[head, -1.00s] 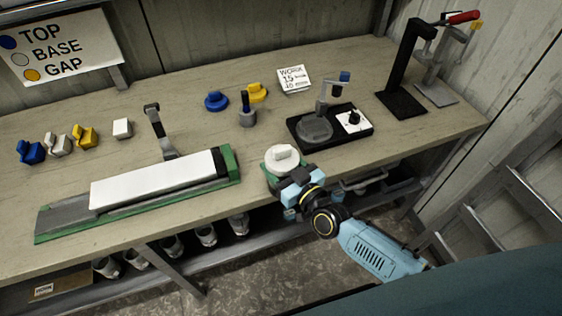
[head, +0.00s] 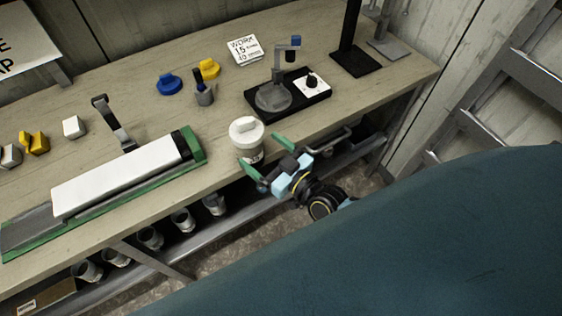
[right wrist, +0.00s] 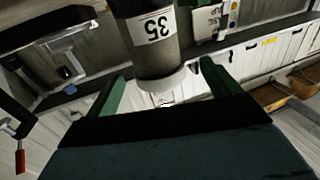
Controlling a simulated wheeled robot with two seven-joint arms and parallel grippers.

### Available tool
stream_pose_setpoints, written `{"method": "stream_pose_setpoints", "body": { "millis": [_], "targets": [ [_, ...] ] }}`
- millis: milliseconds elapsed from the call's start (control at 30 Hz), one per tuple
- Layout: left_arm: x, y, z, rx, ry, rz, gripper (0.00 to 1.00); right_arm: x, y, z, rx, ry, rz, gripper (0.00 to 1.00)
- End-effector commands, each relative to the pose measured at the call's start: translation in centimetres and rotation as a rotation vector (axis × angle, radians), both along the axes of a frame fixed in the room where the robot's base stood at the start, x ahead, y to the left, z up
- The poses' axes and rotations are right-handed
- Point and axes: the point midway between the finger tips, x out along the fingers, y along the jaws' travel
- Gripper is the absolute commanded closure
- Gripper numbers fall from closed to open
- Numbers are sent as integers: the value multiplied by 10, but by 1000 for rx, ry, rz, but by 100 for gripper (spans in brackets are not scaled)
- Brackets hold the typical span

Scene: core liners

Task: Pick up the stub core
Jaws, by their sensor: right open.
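The stub core (head: 250,153), a short grey cylinder with a white handled cap, stands upright at the front edge of the bench in the head view. In the right wrist view the core (right wrist: 158,50) appears upside down, with a white label reading 35. My right gripper (head: 267,156) is open and empty, just in front of the core, with its green fingers spread. In the right wrist view the core lies between the lines of the two fingers (right wrist: 164,80), apparently beyond their tips. My left gripper is not in view.
A green tray (head: 198,146) with a long white core liner lies left of the core. A black base (head: 320,95) with a grey disc and dial stands behind right. Blue (head: 168,85) and yellow (head: 209,69) caps sit farther back. Several cores stand on the shelf below.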

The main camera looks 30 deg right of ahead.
Motion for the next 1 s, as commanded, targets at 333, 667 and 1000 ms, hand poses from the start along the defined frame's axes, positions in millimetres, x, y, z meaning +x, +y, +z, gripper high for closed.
{"method": "stream_pose_setpoints", "body": {
  "millis": [333,667,1000],
  "targets": [
    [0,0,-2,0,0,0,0,-52,-18,0,0,0,0,12],
    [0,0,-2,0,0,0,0,-58,-20,0,1,-2,0,12],
    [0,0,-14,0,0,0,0,-63,-32,-75,-73,140,-17,12]
  ]
}}
